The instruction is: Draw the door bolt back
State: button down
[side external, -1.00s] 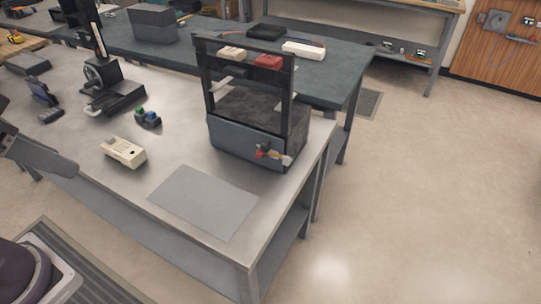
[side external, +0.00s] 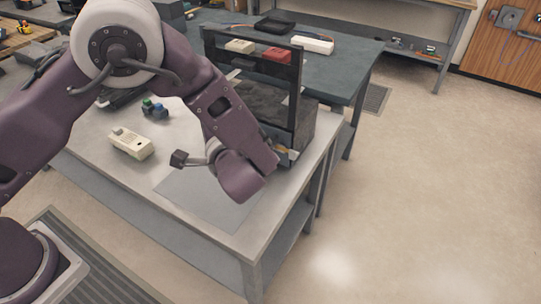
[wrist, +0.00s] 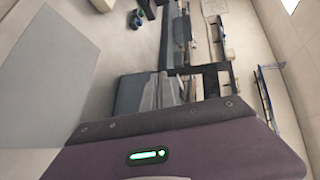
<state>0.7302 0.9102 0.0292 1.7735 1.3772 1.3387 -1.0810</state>
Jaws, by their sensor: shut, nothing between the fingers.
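The grey box-shaped enclosure (side external: 306,122), with a tall black-framed clear panel (side external: 296,88), stands near the right end of the metal bench. The bolt area is low on its front right corner; my wrist covers most of it, and only a small yellowish bit (side external: 283,150) shows beside my arm. My gripper is at that corner, largely hidden behind my wrist in the side view. In the wrist view my gripper's pale grey fingers (wrist: 160,84) are together, pointing toward the enclosure's dark frame. I see nothing held. Whether they touch the bolt I cannot tell.
A cream handheld device (side external: 131,143) and a small blue-green part (side external: 154,109) lie left on the bench. A flat grey sheet (side external: 185,190) lies under my wrist. A dark-topped bench (side external: 345,70) stands behind. Floor to the right is clear.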

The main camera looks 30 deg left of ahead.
jog(key=d+f+m+t+h, duration=0.2)
jog(key=d+f, duration=0.3)
jog(key=w+d+f+m+t+h, duration=0.1)
jog(key=d+f+m+t+h, duration=0.2)
jog(key=d+f, duration=0.2)
jog(key=w+d+f+m+t+h, duration=0.1)
jog(key=d+f+m+t+h, duration=0.1)
jog(key=d+f, duration=0.3)
jog(key=shift+w+d+f+m+t+h, duration=0.2)
jog(key=shift+m+t+h, duration=0.1)
jog(key=shift+t, duration=0.4)
send_near(279, 147)
jog(key=w, duration=0.2)
jog(key=w+d, duration=0.1)
jog(key=w, duration=0.2)
jog(key=shift+w+d, duration=0.1)
jog(key=shift+w, duration=0.25)
jog(key=a, duration=0.2)
jog(key=shift+s+a, duration=0.15)
jog(key=shift+a, duration=0.75)
